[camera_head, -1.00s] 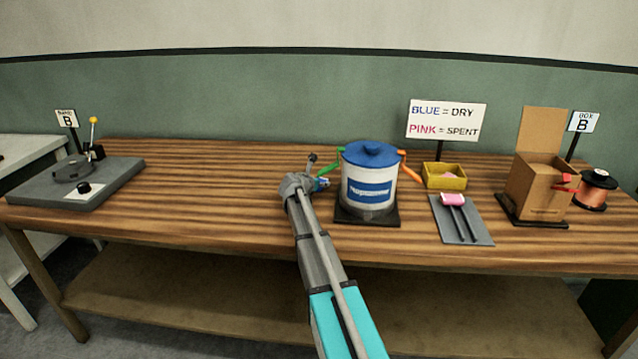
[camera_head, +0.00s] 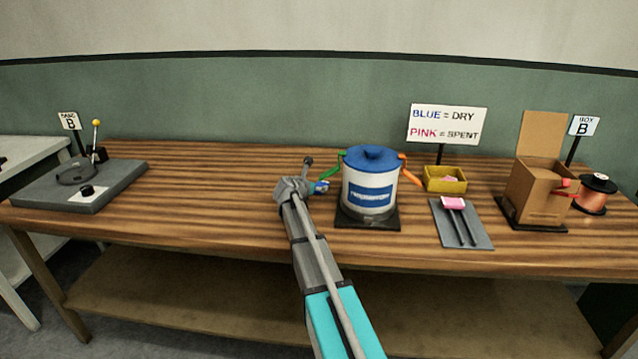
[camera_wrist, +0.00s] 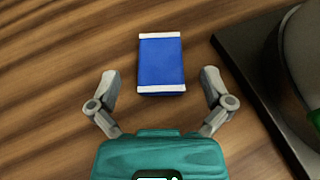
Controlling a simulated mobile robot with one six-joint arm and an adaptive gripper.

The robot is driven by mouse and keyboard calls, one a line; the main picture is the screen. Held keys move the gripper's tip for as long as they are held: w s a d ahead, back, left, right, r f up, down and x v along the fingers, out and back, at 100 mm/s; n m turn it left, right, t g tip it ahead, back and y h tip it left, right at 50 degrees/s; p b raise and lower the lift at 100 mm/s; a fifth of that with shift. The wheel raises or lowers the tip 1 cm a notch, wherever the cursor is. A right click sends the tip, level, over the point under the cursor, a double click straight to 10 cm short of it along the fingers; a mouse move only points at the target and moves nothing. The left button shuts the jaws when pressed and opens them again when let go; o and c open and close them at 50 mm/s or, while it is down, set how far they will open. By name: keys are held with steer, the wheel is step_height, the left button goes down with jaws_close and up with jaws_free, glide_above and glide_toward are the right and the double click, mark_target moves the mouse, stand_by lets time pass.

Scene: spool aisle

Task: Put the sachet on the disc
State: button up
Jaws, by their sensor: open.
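A blue sachet (camera_wrist: 161,63) with white ends lies flat on the wooden table. My gripper (camera_wrist: 160,80) is open over it, one finger on each side and apart from it. In the head view the sachet (camera_head: 321,187) is a small blue patch beside the end of my arm, just left of the white pot. A dark grey round piece (camera_head: 75,172), which may be the disc, sits on the grey base at the far left of the table; its top is hard to make out.
The white pot with a blue lid (camera_head: 368,185) stands on a dark mat close right of the sachet. Further right are a grey tray with a pink piece (camera_head: 454,203), a yellow bin (camera_head: 445,185), a cardboard box (camera_head: 537,190) and a copper spool (camera_head: 595,195). The table's left middle is clear.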

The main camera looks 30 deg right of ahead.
steer(key=p+v, duration=0.2)
steer(key=v, duration=0.6)
steer(key=shift+s+r+p, duration=0.1)
steer(key=shift+p, duration=0.2)
steer(key=shift+s, duration=0.1)
